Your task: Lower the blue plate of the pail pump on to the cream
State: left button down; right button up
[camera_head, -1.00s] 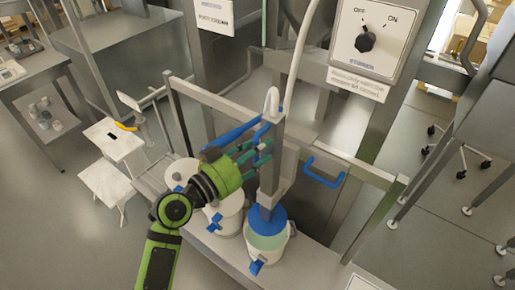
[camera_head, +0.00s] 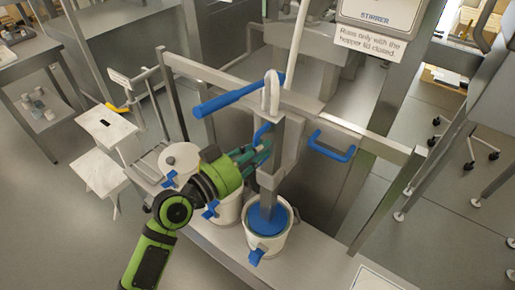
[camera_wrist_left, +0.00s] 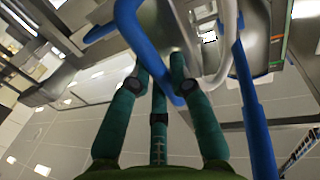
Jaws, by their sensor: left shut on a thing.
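The blue plate (camera_head: 268,220) is at the foot of the pail pump's grey column (camera_head: 267,188), inside the white pail (camera_head: 254,240) and below its rim. No cream shows around the plate, so I cannot tell from this view whether they touch. My left gripper (camera_head: 264,150) is at the upper part of the column, shut on the pump's blue handle (camera_head: 262,132). In the left wrist view, my green fingers (camera_wrist_left: 160,90) close around the blue loop of the handle (camera_wrist_left: 133,35). My right gripper is out of view.
Another white pail (camera_head: 230,211) and a lidded one (camera_head: 181,158) stand to the left on the bench. A blue bar (camera_head: 235,98) and a pale hose (camera_head: 299,45) are near the column top. A metal rail (camera_head: 350,125) with a blue handle (camera_head: 331,150) runs behind.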

pick_arm(q)
jog(key=shift+f+b, duration=0.4)
jog(key=shift+f, duration=0.7)
jog(key=c, duration=1.1)
grip_release()
jog(key=v, duration=1.2)
